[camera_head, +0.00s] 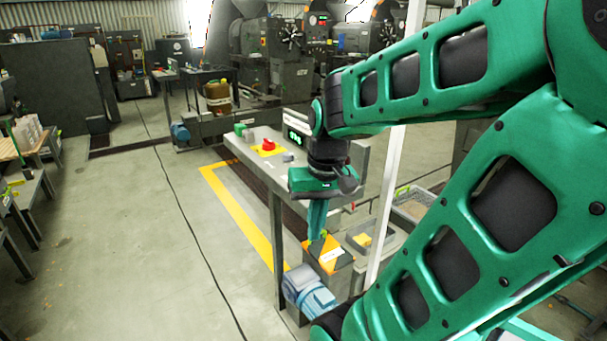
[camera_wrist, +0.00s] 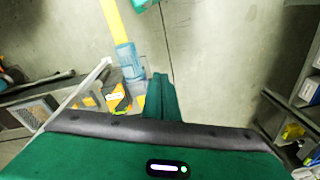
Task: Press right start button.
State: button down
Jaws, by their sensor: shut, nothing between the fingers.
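My gripper (camera_head: 317,238) points down with its green fingers together and nothing between them. It hangs in front of the near end of a grey control table (camera_head: 262,170). In the wrist view the shut fingers (camera_wrist: 160,78) stand out over the floor. On the table top are a red knob on a yellow plate (camera_head: 267,147), a small green part (camera_head: 241,131) and a small grey part (camera_head: 288,157). I cannot tell which is the right start button. My wrist hides part of the table's right side.
An orange and black box (camera_head: 329,256) stands just behind and below my fingertips; it shows in the wrist view (camera_wrist: 118,98). A white post (camera_head: 388,215) rises to the right. The floor (camera_head: 130,240) at left is open, with a dark cable.

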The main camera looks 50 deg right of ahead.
jog(key=w+d+r+t, duration=0.1)
jog(key=w+d, duration=0.2)
jog(key=w, duration=0.1)
jog(key=w+d+r+m+t, duration=0.1)
jog(key=w+d, duration=0.2)
jog(key=w, duration=0.1)
jog(key=w+d+r+t, duration=0.1)
jog(key=w+d+r, duration=0.1)
jog(key=w+d, duration=0.1)
jog(key=shift+w+d+m+t+h, duration=0.2)
jog(key=shift+w+m+t+h, duration=0.1)
jog(key=shift+w, duration=0.15)
jog(key=w+d+r+m+t, duration=0.1)
jog(key=w+d+r+t, duration=0.1)
jog(key=d, duration=0.4)
jog(key=w+d+r+m+t, duration=0.1)
jog(key=w+d+r+t, duration=0.1)
jog(key=w+d+r, duration=0.2)
jog(key=w+d, duration=0.3)
jog(key=shift+d+r+h, duration=0.2)
jog(key=shift+r+h, duration=0.05)
jog(key=shift+h, duration=0.15)
jog(key=shift+f, duration=0.1)
jog(key=shift+f, duration=4.35)
jog(key=shift+s+f, duration=0.15)
jog(key=shift+f, duration=0.25)
